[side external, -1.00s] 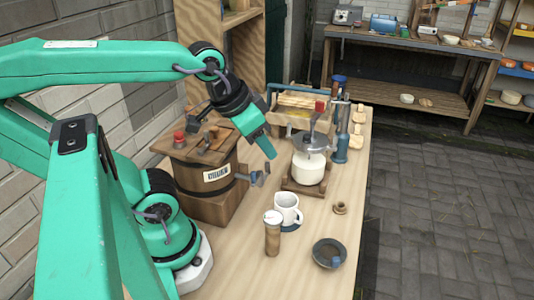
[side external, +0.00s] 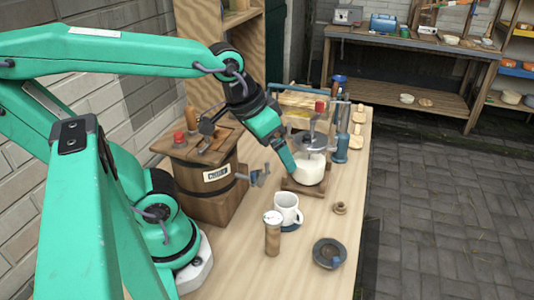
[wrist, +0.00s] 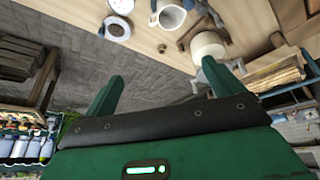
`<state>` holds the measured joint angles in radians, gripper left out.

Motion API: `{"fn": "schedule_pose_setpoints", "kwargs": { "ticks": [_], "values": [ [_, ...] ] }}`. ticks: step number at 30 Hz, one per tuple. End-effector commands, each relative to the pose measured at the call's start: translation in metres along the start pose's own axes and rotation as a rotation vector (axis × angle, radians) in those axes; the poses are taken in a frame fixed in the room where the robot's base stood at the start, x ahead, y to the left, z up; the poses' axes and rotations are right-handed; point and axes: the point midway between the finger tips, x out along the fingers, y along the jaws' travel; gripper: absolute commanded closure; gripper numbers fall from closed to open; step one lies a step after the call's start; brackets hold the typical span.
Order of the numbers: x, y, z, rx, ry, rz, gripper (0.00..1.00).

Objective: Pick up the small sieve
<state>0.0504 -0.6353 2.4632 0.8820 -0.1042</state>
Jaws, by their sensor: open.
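A round, dark grey, shallow piece with a small blue part (side external: 327,246) lies near the front right edge of the wooden bench; it looks like the small sieve, though its mesh is too small to make out. It also shows at the top of the wrist view (wrist: 117,34). My gripper (side external: 290,168) is in the air above the bench, beside and partly in front of the white jar, well behind the sieve. In the wrist view its two green fingers (wrist: 165,75) are apart with nothing between them.
A white mug (side external: 287,203), a wooden shaker (side external: 272,238) and a small wooden knob (side external: 340,208) stand between my gripper and the sieve. The white jar (side external: 309,172) is close by my gripper. A wooden barrel (side external: 207,189) stands left. The bench front is clear.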

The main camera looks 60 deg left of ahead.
Motion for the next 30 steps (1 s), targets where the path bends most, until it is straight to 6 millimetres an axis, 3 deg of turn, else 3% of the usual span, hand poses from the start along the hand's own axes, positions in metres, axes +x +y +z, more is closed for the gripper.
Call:
{"fn": "schedule_pose_setpoints", "kwargs": {
  "ticks": [17, 30],
  "values": [
    [0.081, 0.061, -0.021, -0.204, -0.235, -0.009, 0.07],
    [0.153, 0.112, -0.007, -0.344, -0.383, -0.095, 0.07]
  ]
}}
